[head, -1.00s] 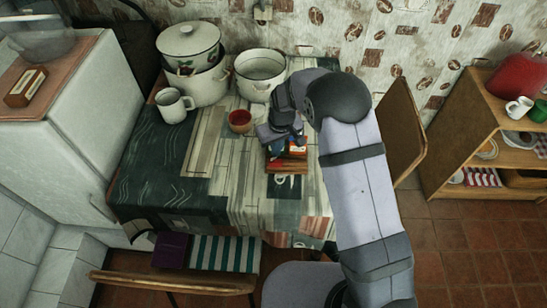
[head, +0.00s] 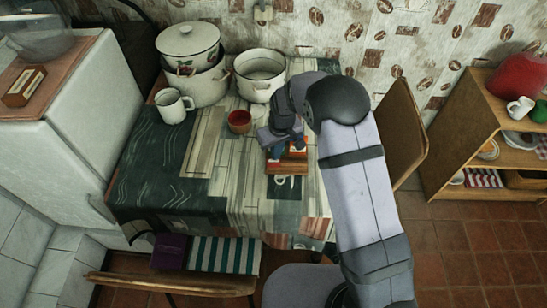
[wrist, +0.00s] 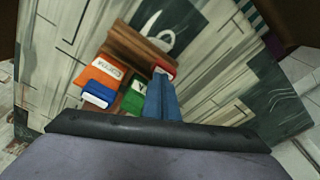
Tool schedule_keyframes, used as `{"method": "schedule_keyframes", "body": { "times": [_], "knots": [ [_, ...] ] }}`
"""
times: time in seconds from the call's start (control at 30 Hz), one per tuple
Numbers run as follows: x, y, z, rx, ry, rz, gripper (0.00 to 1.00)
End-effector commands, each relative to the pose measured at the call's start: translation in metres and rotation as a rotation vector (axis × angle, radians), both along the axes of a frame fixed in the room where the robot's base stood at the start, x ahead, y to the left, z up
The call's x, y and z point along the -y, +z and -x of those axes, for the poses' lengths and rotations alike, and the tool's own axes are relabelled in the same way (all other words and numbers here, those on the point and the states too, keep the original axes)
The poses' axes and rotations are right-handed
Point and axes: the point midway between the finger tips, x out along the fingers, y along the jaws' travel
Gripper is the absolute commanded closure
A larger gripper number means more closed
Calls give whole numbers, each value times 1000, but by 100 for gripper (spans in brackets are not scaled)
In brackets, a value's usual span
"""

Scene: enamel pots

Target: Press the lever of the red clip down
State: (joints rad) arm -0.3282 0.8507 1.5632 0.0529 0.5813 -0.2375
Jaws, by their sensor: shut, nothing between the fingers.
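A small wooden board (wrist: 140,50) on the table carries several coloured clips. The red clip (wrist: 164,72) shows only as a small red and white piece beyond my fingertips in the wrist view; the fingers hide the rest, including its lever. My gripper (wrist: 160,80) is shut and empty, with blue fingers pointing at the red clip. I cannot tell whether they touch it. In the head view my gripper (head: 274,157) is low over the left side of the board (head: 290,169).
In the wrist view a green clip (wrist: 134,98) and an orange clip (wrist: 97,74) stand left of the fingers. A red-brown cup (head: 239,121), a white mug (head: 174,106) and white pots (head: 260,86) stand behind. The table's front left is clear.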

Motion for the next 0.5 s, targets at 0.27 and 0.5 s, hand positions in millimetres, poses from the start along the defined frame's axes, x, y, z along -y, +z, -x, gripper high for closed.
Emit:
{"method": "schedule_keyframes", "body": {
  "times": [0.27,0.5],
  "knots": [
    [0,4,0,1,0,-1,100],
    [0,19,0,1,0,-1,100]
  ]
}}
